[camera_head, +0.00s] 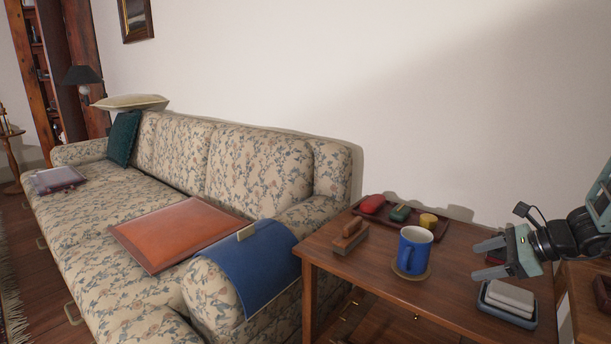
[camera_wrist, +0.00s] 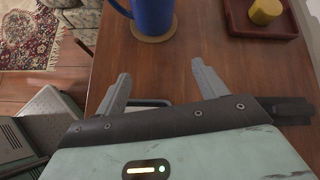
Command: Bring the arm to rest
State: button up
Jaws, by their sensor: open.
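My gripper (camera_head: 488,258) is at the right of the head view, held above the right part of the wooden side table (camera_head: 456,272). Its two fingers are spread apart with nothing between them. In the wrist view my gripper (camera_wrist: 162,88) also shows open, with bare table top beyond the fingers. A blue mug (camera_head: 413,252) stands on a round coaster (camera_head: 411,273) to the left of the fingers, apart from them. In the wrist view the mug (camera_wrist: 153,14) is at the top, cut off by the frame edge.
A blue dish with pale blocks (camera_head: 511,296) sits below my gripper. A dark tray (camera_head: 452,231) holds red, green and yellow items at the back. A wooden-handled brush (camera_head: 350,238) lies at the table's left. A floral sofa (camera_head: 245,165) stands left; the wall is behind.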

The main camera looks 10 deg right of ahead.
jog(key=s+a+n+g, duration=0.1)
jog(key=a, duration=0.1)
jog(key=s+a+n+g, duration=0.1)
jog(key=a+n, duration=0.1)
jog(key=s+a+n+g, duration=0.1)
jog(key=a+n, duration=0.1)
jog(key=a, duration=0.1)
jog(key=shift+r, duration=0.15)
jog(key=s+a+r+n+g+h, duration=0.2)
jog(key=s+a+r+n+h, duration=0.1)
jog(key=s+a+n, duration=0.95)
jog(key=s+a+r+n+g+h, duration=0.25)
jog(key=s+a+n, duration=0.65)
jog(key=a+n, duration=0.6)
notch_tip(320, 180, up, 32)
jog(key=p, duration=3.1)
jog(key=shift+s+a+h, duration=0.35)
jog(key=shift+s+h, duration=0.1)
